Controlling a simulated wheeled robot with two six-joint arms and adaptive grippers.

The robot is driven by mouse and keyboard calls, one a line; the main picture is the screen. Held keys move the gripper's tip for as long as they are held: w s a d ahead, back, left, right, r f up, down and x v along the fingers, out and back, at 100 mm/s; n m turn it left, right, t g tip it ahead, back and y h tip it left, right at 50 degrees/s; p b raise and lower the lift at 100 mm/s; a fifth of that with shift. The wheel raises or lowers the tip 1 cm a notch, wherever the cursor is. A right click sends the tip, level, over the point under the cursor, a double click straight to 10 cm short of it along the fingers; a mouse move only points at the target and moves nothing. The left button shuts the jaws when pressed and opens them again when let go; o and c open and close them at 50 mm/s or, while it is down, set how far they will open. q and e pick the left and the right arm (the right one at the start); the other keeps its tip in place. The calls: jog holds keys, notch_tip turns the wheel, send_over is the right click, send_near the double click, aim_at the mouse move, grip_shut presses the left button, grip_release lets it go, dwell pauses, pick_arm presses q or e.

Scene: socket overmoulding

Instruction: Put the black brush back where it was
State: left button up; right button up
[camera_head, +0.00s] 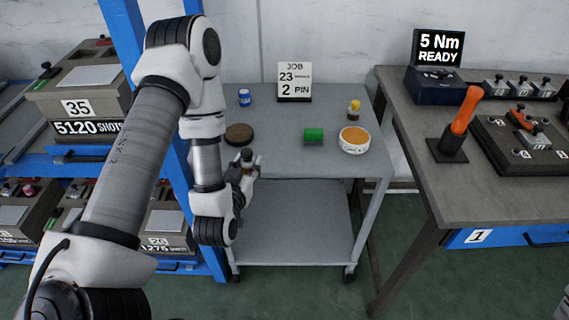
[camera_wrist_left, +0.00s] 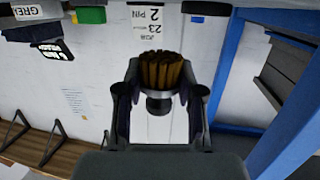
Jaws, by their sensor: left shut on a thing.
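The brush's brown bristles (camera_wrist_left: 162,72) stick out beyond the fingertips. My right gripper is in neither view.
The cart (camera_head: 290,160) also carries a blue tin (camera_head: 244,97), a job sign (camera_head: 294,82), a green cylinder (camera_head: 313,136), a yellow-topped bottle (camera_head: 353,109) and a white bowl with orange contents (camera_head: 354,140). A blue rack post (camera_head: 126,40) stands left; a workbench (camera_head: 415,120) stands right.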

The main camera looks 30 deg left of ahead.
pick_arm(q)
jog(key=shift+s+a+f+y+b, duration=0.1)
jog(key=shift+a+f+y+b, duration=0.2)
jog(key=shift+a+b, duration=0.2)
jog(key=w+b, duration=0.2)
jog(key=b, duration=0.1)
jog(key=shift+w+a+r, duration=0.15)
jog(key=shift+r, duration=0.1)
jog(key=w, duration=0.1)
jog(key=w+p, duration=0.1)
jog(key=shift+w+r, duration=0.25)
jog(key=shift+w, duration=0.15)
send_over(275, 148)
jog(key=shift+s+f+p, duration=0.25)
jog(key=shift+f+p, duration=0.05)
jog(key=shift+f, duration=0.3)
jog(key=f, duration=0.3)
jog(key=shift+w+f, duration=0.1)
jog(key=shift+w, duration=0.3)
jog(key=shift+a+f, duration=0.1)
jog(key=shift+f, duration=0.2)
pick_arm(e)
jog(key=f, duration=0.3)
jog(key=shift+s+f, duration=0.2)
pick_arm(q)
jog(key=shift+f, duration=0.1)
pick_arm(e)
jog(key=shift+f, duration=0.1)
